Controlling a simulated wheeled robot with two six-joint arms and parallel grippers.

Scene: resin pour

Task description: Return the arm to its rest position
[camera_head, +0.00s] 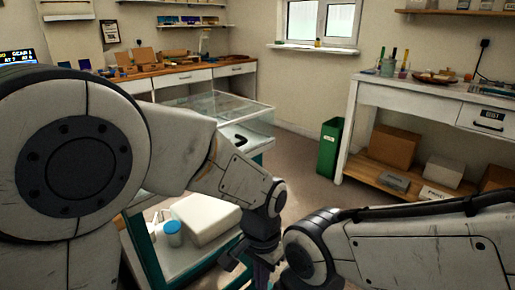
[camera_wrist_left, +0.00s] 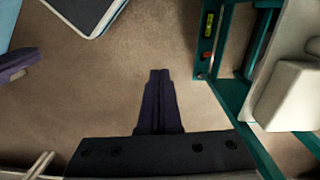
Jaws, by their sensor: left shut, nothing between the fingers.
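My left arm comes in from the left in the head view and bends down to my left gripper (camera_head: 262,270), low at the bottom middle, in front of a teal-framed cart (camera_head: 147,255). In the left wrist view the dark fingers of this gripper (camera_wrist_left: 160,73) are together with nothing between them, above bare floor. My right arm crosses the lower right of the head view, and its gripper is below the picture edge. A dark purple piece at the left edge of the wrist view may be part of my right gripper; its jaws cannot be made out.
The cart has a clear glass-like top (camera_head: 215,106) and a lower shelf with a white block (camera_head: 205,218) and a blue-lidded jar (camera_head: 172,235). Its teal frame (camera_wrist_left: 236,98) is right of the fingers. A green bin (camera_head: 329,147) stands by the white workbench (camera_head: 420,98).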

